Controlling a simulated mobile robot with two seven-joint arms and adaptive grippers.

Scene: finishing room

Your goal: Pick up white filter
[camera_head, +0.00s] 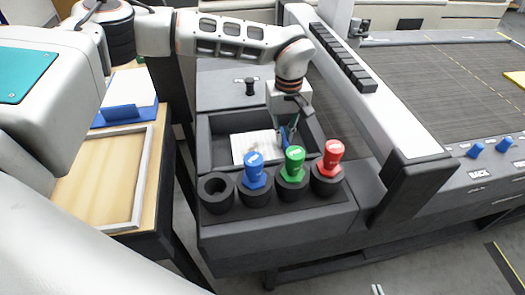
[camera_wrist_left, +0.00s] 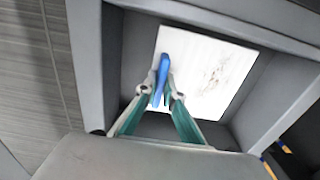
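The white filter (camera_head: 250,148) is a square sheet with faint grey smudges, in the dark grey open bin in the middle of the head view. It has a blue grip at its right edge there. In the left wrist view the white filter (camera_wrist_left: 205,75) shows its blue grip (camera_wrist_left: 161,80) between the fingers. My left gripper (camera_head: 289,131) reaches down into the bin. Its teal fingers close in on both sides of the blue grip and appear to touch it. The filter seems to lie at the bin floor. My right gripper is not in view.
The bin's walls (camera_head: 207,145) surround the filter closely. Blue (camera_head: 254,170), green (camera_head: 293,163) and red (camera_head: 332,160) capped bottles stand in black holders in front, beside an empty holder (camera_head: 216,189). A conveyor belt (camera_head: 440,80) is at right, a wooden table (camera_head: 80,190) at left.

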